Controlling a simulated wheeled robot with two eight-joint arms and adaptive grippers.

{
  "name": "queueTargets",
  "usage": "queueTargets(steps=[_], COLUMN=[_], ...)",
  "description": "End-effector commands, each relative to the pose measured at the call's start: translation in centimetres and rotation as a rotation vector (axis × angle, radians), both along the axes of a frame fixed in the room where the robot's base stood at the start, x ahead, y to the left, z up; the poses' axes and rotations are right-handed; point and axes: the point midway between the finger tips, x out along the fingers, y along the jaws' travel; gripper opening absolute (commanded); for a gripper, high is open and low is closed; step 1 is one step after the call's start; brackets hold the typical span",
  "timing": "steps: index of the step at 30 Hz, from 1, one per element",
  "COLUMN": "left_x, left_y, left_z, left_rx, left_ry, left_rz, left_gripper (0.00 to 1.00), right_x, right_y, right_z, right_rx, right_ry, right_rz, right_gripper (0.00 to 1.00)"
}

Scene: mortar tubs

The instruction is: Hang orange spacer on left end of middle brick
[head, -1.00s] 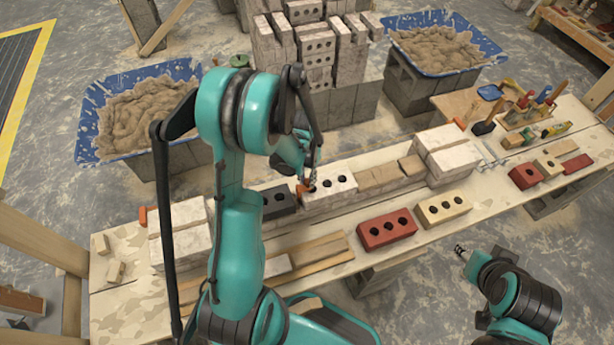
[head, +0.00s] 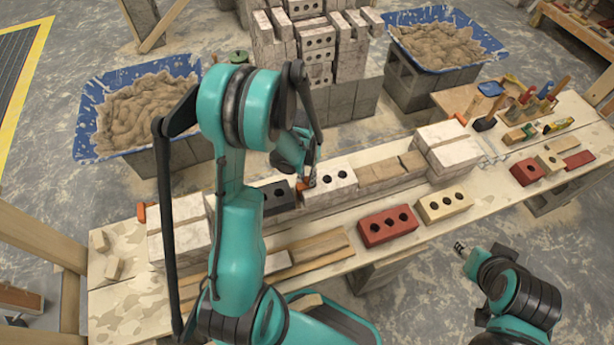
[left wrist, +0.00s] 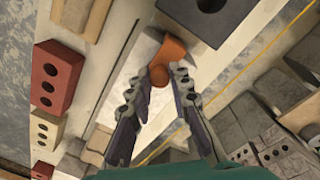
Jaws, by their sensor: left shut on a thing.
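The orange spacer (head: 301,187) is at the left end of the white middle brick (head: 338,176), which has dark holes. My left gripper (head: 311,178) is shut on the spacer and covers part of that brick end. In the left wrist view the orange spacer (left wrist: 171,50) shows between and beyond the fingertips, close to the dark brick (left wrist: 208,15). The exact contact between spacer and brick is hidden. My right gripper (head: 460,247) is off the front edge of the plank, away from the bricks; its finger opening is too small to tell.
The dark brick (head: 275,196) stands just left of the spacer. A red brick (head: 386,227) and a cream brick (head: 444,206) lie on the front of the plank. Another orange spacer (head: 141,212) is at the left stack. Mortar tubs (head: 88,145) stand behind.

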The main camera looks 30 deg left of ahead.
Motion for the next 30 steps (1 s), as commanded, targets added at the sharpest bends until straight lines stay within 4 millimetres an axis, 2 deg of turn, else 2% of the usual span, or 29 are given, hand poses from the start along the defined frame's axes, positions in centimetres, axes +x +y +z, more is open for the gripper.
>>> queueTargets(steps=[7, 8, 10, 19, 22, 26, 30], left_x=[0.0, 0.0, 0.0, 0.0, 0.0, 0.0, -0.1], left_y=[0.0, 0.0, 0.0, 0.0, 0.0, 0.1, 0.3], left_z=[-0.3, -0.3, -0.3, -0.2, 0.3, 2.3, 5.4], left_rx=[0.0, 0.0, 0.0, 0.0, 0.0, 0.0, 0.0], left_ry=[0.0, 0.0, 0.0, 0.0, 0.0, 0.0, 0.0], left_rz=[0.0, 0.0, 0.0, 0.0, 0.0, 0.0, 0.0], left_gripper=[0.0, 0.24, 0.43, 0.43, 0.43, 0.43, 0.43], right_x=[0.0, 0.0, 0.0, 0.0, 0.0, 0.0, 0.0], right_y=[0.0, 0.0, 0.0, 0.0, 0.0, 0.0, 0.0], right_z=[-0.4, -0.3, -0.3, -0.3, -0.3, -0.3, -0.3], right_rx=[0.0, 0.0, 0.0, 0.0, 0.0, 0.0, 0.0], right_ry=[0.0, 0.0, 0.0, 0.0, 0.0, 0.0, 0.0], right_rz=[0.0, 0.0, 0.0, 0.0, 0.0, 0.0, 0.0], right_gripper=[0.4, 0.4, 0.4, 0.4, 0.4, 0.4, 0.4])
